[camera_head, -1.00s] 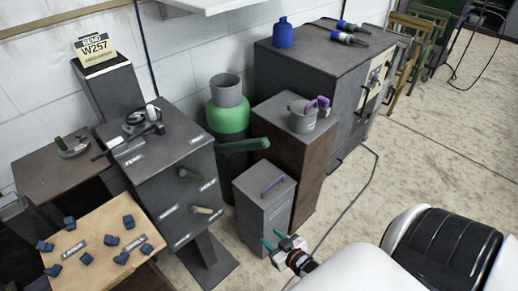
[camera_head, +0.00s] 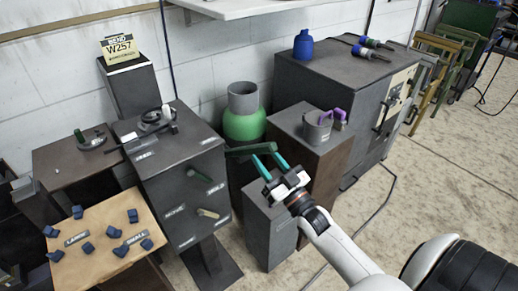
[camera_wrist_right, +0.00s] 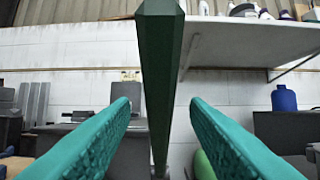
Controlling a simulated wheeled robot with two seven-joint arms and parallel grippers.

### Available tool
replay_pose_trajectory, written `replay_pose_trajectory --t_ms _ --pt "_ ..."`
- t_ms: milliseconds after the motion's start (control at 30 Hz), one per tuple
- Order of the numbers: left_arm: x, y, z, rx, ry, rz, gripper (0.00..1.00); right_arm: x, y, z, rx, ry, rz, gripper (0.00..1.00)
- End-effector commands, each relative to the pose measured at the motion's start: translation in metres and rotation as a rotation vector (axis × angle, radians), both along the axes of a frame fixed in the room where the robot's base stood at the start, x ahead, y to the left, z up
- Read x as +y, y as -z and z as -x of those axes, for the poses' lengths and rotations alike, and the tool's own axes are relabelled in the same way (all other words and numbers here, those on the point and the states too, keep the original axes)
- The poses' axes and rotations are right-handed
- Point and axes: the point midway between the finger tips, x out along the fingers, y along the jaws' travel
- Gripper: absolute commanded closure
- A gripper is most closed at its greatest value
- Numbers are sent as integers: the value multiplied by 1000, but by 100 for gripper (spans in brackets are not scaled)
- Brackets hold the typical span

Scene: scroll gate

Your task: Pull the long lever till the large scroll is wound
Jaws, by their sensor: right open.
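The long lever (camera_head: 240,151) is a dark green bar sticking out to the right from the grey cabinet (camera_head: 180,160) in the head view. My right gripper (camera_head: 269,160) is open, with its teal fingers at the lever's free end. In the right wrist view the lever (camera_wrist_right: 158,70) runs between the two open fingers (camera_wrist_right: 160,120), with a gap visible on each side. A shorter green handle (camera_head: 198,175) and a tan handle (camera_head: 207,213) stick out from the cabinet front. I cannot make out which part is the large scroll. My left gripper is not in view.
A grey box (camera_head: 268,225) stands below my right gripper. A brown pedestal with a grey mug (camera_head: 317,130) stands to the right. A green and grey cylinder (camera_head: 243,120) is behind the lever. A wooden board (camera_head: 95,225) holds several blue blocks. Floor is open at right.

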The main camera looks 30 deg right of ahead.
Motion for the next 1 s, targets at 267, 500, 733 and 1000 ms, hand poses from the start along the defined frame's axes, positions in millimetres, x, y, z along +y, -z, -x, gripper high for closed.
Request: replay_pose_trajectory --t_ms 267,500,733,1000 --pt "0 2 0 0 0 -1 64 3 -13 -32 -1 0 1 58" --pt "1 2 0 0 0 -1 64 3 -15 -36 2 0 1 58" --pt "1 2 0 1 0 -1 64 3 -15 -36 1 0 1 76" --pt "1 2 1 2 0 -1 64 3 -14 -36 1 0 0 100"
